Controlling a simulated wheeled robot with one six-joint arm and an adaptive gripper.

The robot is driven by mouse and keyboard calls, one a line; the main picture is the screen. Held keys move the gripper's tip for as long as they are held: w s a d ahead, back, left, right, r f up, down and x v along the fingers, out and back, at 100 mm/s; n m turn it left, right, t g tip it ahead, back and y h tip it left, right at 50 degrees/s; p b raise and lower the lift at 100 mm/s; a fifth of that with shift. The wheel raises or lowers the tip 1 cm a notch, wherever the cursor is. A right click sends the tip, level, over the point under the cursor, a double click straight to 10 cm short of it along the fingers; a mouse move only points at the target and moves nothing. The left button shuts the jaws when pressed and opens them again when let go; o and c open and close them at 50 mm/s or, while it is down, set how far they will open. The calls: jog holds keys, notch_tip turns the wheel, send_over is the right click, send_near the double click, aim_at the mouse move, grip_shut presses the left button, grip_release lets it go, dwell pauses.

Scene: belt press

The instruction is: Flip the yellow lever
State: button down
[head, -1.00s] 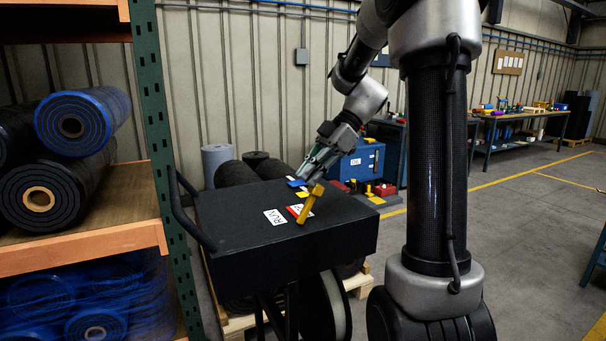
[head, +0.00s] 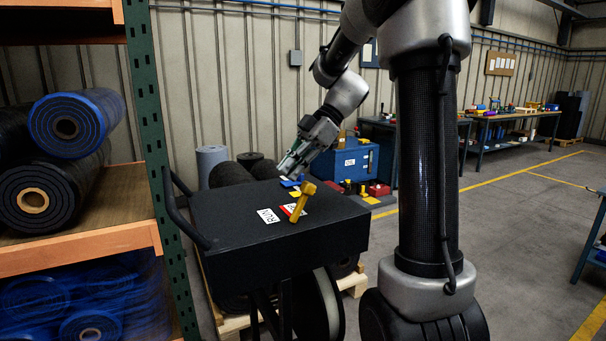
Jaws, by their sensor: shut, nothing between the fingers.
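The yellow lever (head: 301,203) stands tilted on top of a black box-shaped cart (head: 277,256), its wide top end leaning up and to the right. A white label reading RUN (head: 268,215) lies to the left of its foot. A red and white label (head: 291,210) lies partly behind the lever. My gripper (head: 285,169) is shut and empty. It is above the far part of the cart top, up and left of the lever's top end, and looks apart from it.
A curved black handle (head: 177,210) rises at the cart's left. A rack with rolls (head: 65,127) stands close on the left. A blue box (head: 345,163) and small red items (head: 379,190) are behind.

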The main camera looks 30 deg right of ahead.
jog(key=v, duration=1)
jog(key=shift+f, duration=0.2)
jog(key=shift+d, duration=0.1)
jog(key=s+d+f+m+h, duration=0.4)
jog(key=s+f+m, duration=0.3)
jog(key=m, duration=0.8)
jog(key=s+a+f+m+t+h, duration=0.1)
jog(key=s+a+t+h, duration=0.1)
jog(key=s, duration=0.5)
jog(key=s+a+f+m+t+h, duration=0.2)
jog(key=s+a, duration=0.2)
jog(key=s, duration=0.3)
jog(key=shift+h, duration=0.3)
jog(key=shift+s, duration=0.1)
